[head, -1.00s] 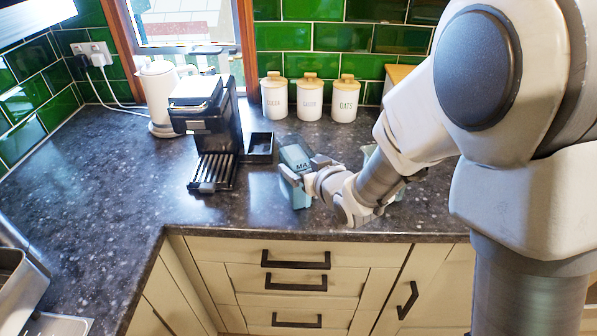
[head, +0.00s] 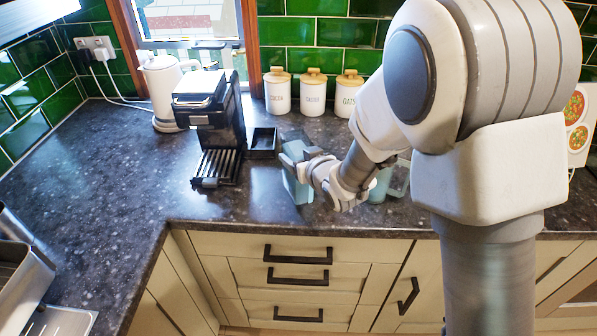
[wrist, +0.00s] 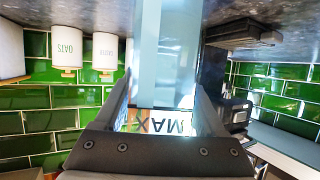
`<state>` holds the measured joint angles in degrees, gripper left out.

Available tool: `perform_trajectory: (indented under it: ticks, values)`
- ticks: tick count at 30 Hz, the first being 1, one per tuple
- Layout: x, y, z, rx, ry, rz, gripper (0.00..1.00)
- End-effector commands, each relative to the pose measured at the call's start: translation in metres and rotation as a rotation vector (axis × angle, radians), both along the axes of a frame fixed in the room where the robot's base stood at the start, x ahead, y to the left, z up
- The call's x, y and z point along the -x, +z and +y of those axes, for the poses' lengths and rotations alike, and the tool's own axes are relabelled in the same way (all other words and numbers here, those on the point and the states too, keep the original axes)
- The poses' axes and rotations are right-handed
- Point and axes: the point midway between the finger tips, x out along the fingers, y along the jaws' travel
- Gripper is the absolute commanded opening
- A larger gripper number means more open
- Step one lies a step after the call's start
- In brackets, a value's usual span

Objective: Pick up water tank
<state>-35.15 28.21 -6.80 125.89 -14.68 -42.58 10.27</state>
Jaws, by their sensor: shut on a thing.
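The water tank (head: 298,187) is a tall, light blue, translucent box at the front middle of the counter, right of the black coffee machine (head: 207,115). My gripper (head: 299,163) is shut on its upper part, with the fingers on either side. In the wrist view the tank (wrist: 168,55) stands between my gripper's fingers (wrist: 165,95), and its MAX lettering shows close to the palm. The fingers and wrist cover part of the tank. I cannot tell whether its base touches the counter.
A blue jug (head: 383,186) stands just right of my wrist, partly hidden. A small black tray (head: 263,143) lies beside the coffee machine. White canisters (head: 313,95) and a kettle (head: 163,85) stand at the back.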

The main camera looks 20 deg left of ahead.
Motion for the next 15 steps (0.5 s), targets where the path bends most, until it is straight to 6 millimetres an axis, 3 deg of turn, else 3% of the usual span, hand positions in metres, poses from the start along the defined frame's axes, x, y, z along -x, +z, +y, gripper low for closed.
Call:
perform_trajectory:
  ticks: [1,5,15]
  values:
    - [0.0,0.0001,0.0,0.0,0.0,0.0,0.24]
    - [0.0001,0.0002,-0.0001,0.0,0.0,0.0,0.01]
    - [-0.0009,0.003,0.0006,-0.004,0.0,-0.005,0.0]
